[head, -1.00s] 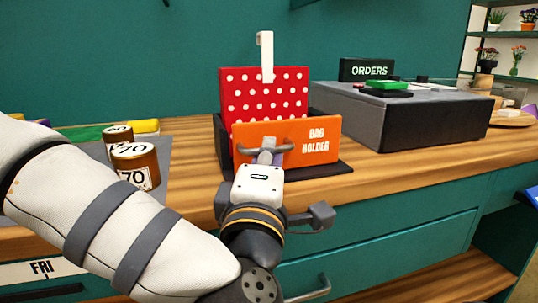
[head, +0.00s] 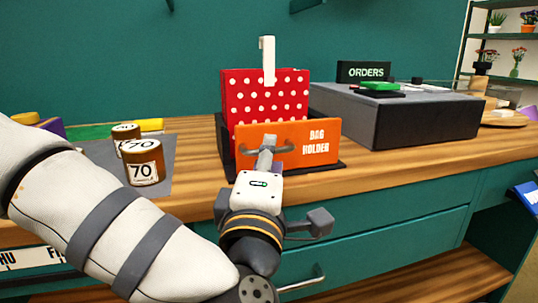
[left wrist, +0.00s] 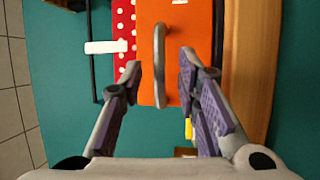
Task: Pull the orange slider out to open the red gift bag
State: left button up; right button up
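The red gift bag (head: 285,95) with white dots stands upright in a black holder (head: 224,135) on the wooden counter. In front of it is the orange slider (head: 318,128), a panel lettered "BAG HOLDER" with a grey bar handle (head: 287,148). My left gripper (head: 266,147) is at this handle. In the left wrist view, my left gripper (left wrist: 160,68) is open, with the handle (left wrist: 159,45) between its fingers and gaps on both sides. The bag's dotted red face (left wrist: 122,30) shows beside the orange panel. My right gripper is in neither view.
A white hook-shaped piece (head: 267,60) rises above the bag. Brown jars (head: 143,163) labelled 70 stand on a grey mat at the left. A large grey block (head: 420,119) and an ORDERS sign (head: 365,72) are at the right. Bare counter (head: 385,168) lies in front of the block.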

pick_arm(q)
jog(key=s+f, duration=0.1)
jog(key=s, duration=0.5)
jog(key=shift+a, duration=0.3)
